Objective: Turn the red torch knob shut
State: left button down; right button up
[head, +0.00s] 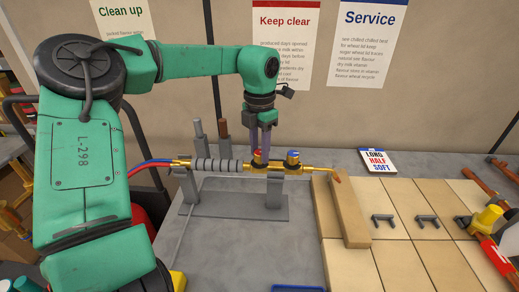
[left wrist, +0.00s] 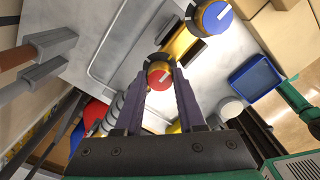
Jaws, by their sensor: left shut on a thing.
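The brass torch (head: 318,169) lies level across a grey stand (head: 230,205), its grey ribbed grip to the left and its tip to the right. My left gripper (head: 260,148) reaches down from above, its two purple fingers shut on the red knob (head: 256,155). In the left wrist view the red knob (left wrist: 159,76) sits between the fingertips, with a white pointer line across its top. The blue knob (head: 293,155) is just to the right on the torch; it shows in the left wrist view (left wrist: 211,17) too. My right gripper is not in view.
Red and blue hoses (head: 150,166) run left from the torch. Two upright tools (head: 222,138) stand behind the grip. Tan bricks (head: 350,210) lie near the torch tip. A small printed box (head: 378,161) is at the back. A blue tray (left wrist: 255,80) lies nearby.

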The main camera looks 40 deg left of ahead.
aim_at(260, 152)
pick_arm(q)
jog(key=c, duration=0.5)
grip_release()
notch_tip(260, 152, up, 15)
jog(key=shift+f+b, duration=0.2)
jog(key=shift+b, duration=0.15)
